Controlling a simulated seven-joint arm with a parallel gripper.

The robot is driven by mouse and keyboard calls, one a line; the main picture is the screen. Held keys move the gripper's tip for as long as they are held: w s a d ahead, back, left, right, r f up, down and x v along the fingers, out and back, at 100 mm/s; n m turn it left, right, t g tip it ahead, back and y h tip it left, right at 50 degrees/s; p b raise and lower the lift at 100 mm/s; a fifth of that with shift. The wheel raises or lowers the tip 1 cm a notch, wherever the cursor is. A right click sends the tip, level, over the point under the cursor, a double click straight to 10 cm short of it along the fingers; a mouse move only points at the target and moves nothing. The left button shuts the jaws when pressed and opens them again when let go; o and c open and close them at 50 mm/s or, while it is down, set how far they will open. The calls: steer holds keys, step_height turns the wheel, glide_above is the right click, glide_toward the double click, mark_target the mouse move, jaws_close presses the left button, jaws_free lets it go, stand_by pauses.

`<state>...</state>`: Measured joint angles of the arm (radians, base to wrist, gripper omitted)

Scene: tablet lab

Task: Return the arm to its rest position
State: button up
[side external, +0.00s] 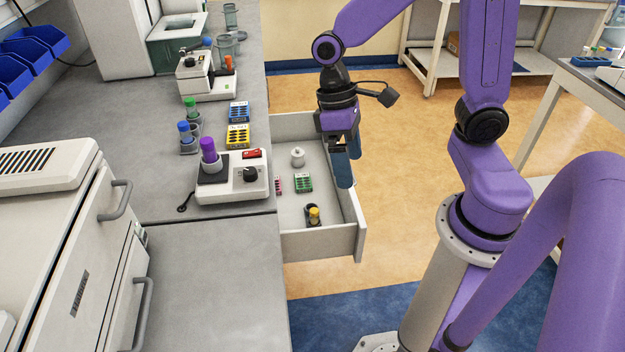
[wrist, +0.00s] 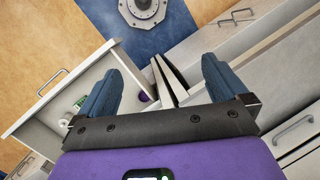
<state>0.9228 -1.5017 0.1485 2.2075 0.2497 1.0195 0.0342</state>
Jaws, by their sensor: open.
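My gripper (side external: 348,170) hangs above the right side of an open drawer (side external: 346,240) in the side external view. Its two blue fingers point down and hold nothing that I can see. In the wrist view my gripper (wrist: 165,68) shows its blue fingers spread wide apart with nothing between them. The open drawer lies below, its pale wall (wrist: 60,105) at the left of that view. My purple arm reaches in from the right and is bent over the drawer.
The bench (side external: 225,250) carries a mixer (side external: 232,180) with a purple-capped tube (side external: 209,150). Floor (side external: 400,165) is open right of the drawer.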

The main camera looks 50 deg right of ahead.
steer(key=s+r+n+t, duration=0.2)
steer(key=s+n+t, duration=0.1)
steer(key=s+n, duration=0.5)
steer(key=shift+s+d+r+t, duration=0.2)
steer(key=shift+s+r+t, duration=0.15)
steer(key=shift+s, duration=0.3)
